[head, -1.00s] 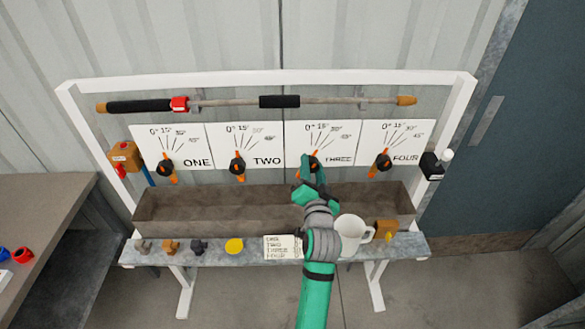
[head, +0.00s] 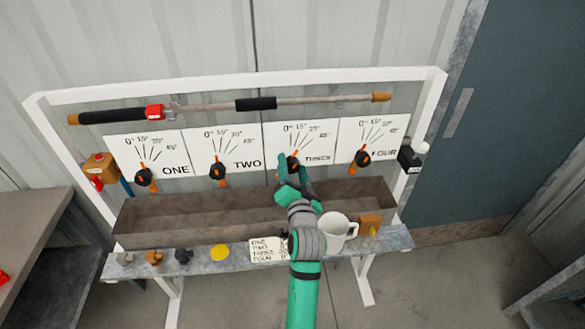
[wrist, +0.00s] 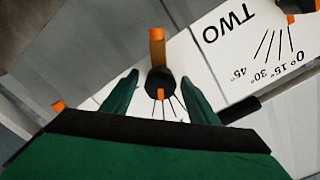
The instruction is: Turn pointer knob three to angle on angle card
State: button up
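Pointer knob three (head: 292,163) is a black knob with an orange pointer, on the white scale panel marked THREE (head: 317,137). Its exact angle is hard to read. In the wrist view the knob (wrist: 160,84) sits between my two green fingers, with its orange bar (wrist: 157,48) above and a small orange tip towards the scale lines. My gripper (head: 294,168) is open around knob three; it also shows in the wrist view (wrist: 158,88), with a gap on each side of the knob. The angle card (head: 264,247) lies on the bench, its right edge partly hidden by my arm.
Knobs one (head: 145,176), two (head: 218,173) and four (head: 362,159) sit alongside. Below is a brown trough (head: 190,220). A white mug (head: 335,232) stands right of my arm on the shelf. A long bar (head: 215,107) runs above the panels.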

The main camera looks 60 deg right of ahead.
jog(key=v, duration=1)
jog(key=shift+s+a, duration=0.25)
dwell(0.4)
jog(key=a+f+n+t+y, duration=0.25)
jog(key=a+f+n, duration=0.35)
jog(key=a, duration=0.6)
jog(key=a+f+n+t+y, duration=0.1)
jog(key=a+f+n+y, duration=0.3)
jog(key=a+f, duration=0.5)
jog(key=s+a+n+y, duration=0.2)
jog(key=s+a, duration=0.3)
jog(key=a, duration=0.3)
jog(key=s+a+n+y, duration=0.3)
jog(key=s+a, duration=0.2)
jog(key=a, duration=0.3)
jog(key=s+a+f+n+y, duration=0.1)
jog(key=s+a+n+y, duration=0.1)
jog(key=s+a, duration=0.3)
jog(key=a+n, duration=0.1)
jog(key=a, duration=0.3)
jog(key=shift+s+n, duration=0.3)
jog(key=shift+s, duration=0.1)
